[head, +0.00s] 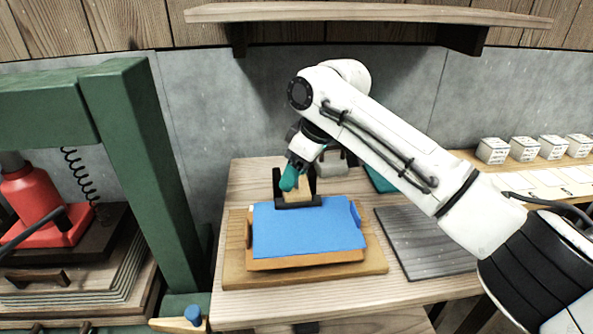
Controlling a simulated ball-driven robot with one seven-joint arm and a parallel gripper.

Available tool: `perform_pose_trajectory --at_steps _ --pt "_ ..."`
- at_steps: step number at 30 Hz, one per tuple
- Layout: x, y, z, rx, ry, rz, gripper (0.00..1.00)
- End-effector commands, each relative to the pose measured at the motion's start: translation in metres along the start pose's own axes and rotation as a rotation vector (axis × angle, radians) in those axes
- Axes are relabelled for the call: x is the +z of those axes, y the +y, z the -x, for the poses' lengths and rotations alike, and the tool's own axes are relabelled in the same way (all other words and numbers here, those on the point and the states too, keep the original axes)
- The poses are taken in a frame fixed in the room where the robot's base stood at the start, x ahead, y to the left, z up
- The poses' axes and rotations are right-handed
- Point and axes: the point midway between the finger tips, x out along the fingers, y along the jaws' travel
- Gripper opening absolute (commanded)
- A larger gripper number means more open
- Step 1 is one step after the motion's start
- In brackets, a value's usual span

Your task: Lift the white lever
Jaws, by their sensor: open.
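I cannot make out a white lever for certain in the head view. My white arm reaches in from the right, and my gripper (291,176) points down at the back of the wooden table. It has teal fingertips and is open. It is over or just in front of a black holder (298,202) with a tan part in it, behind a blue sheet (308,229). I cannot tell whether the fingertips touch it. A pale grey piece (332,165) shows just right of the gripper, partly hidden by it.
A dark grey slab (425,240) lies to the right. A green press frame (150,170) with a red jack (38,210) stands at left. A wooden shelf (370,13) hangs above. Small white boxes (523,149) stand at right.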

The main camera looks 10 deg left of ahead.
Motion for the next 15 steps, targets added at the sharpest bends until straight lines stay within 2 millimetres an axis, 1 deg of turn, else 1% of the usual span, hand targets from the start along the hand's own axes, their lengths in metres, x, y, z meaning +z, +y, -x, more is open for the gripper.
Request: perform_pose_trajectory --at_steps 3,15 --pt "0.0000 -0.0001 0.0001 0.000 0.000 0.000 0.61" --pt "0.0000 -0.0001 0.0004 0.000 0.000 0.000 0.22"
